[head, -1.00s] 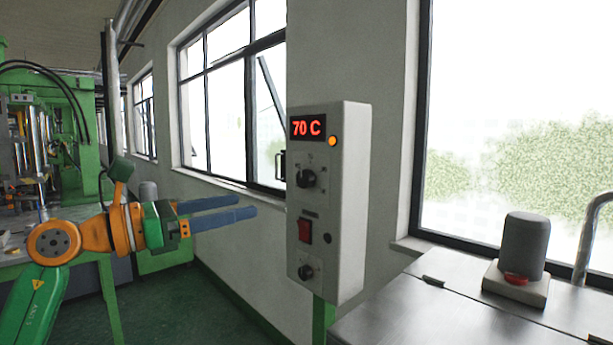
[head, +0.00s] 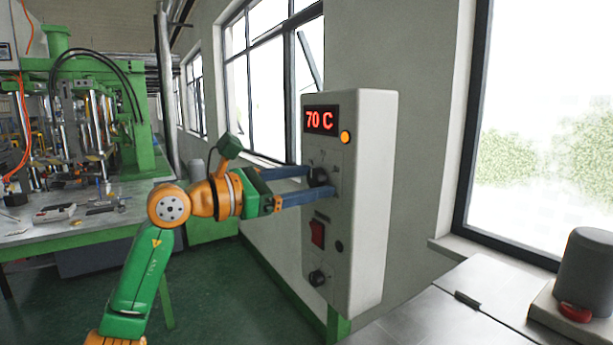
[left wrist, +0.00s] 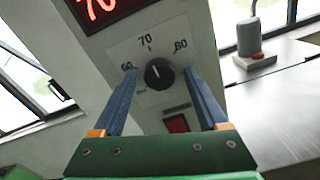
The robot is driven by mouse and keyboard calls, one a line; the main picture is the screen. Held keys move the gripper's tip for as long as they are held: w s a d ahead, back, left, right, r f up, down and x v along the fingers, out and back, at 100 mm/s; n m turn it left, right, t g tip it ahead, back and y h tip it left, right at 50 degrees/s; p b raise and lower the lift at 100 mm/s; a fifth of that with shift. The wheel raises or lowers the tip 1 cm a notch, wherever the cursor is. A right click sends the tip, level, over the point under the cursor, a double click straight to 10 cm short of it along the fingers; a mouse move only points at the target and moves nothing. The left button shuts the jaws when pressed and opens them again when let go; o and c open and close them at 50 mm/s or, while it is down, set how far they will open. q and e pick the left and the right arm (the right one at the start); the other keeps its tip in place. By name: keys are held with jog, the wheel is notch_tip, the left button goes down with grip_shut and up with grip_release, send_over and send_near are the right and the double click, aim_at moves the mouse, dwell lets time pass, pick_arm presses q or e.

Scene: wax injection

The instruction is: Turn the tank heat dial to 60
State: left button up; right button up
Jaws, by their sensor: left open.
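The grey control box (head: 370,210) stands by the wall, its red display (head: 321,120) reading 70 C. The black heat dial (head: 318,177) sits below the display. In the left wrist view the dial (left wrist: 159,74) shows marks 60, 70 and 80 around it, with its white line pointing up near 70. My left gripper (head: 320,182) is open, its two blue fingers reaching to either side of the dial. In the left wrist view the left fingers (left wrist: 158,85) flank the dial with gaps visible. My right gripper is out of view.
A red switch (head: 317,234) and a smaller lower knob (head: 318,278) sit below the dial. A metal surface (head: 450,310) with a grey cylinder (head: 585,268) is at the right. A workbench (head: 60,232) with green machinery stands at the left.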

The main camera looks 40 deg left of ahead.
pick_arm(q)
jog(key=shift+s+a, duration=0.1)
jog(key=shift+s, duration=0.1)
jog(key=c, duration=0.4)
grip_shut()
jog(key=shift+r+n, duration=0.1)
jog(key=shift+n, duration=0.2)
jog(key=n+p, duration=0.1)
jog(key=n, duration=0.4)
jog(key=shift+s, duration=0.1)
jog(key=n, duration=0.6)
jog(key=shift+p, duration=0.4)
jog(key=shift+o, duration=2)
grip_release()
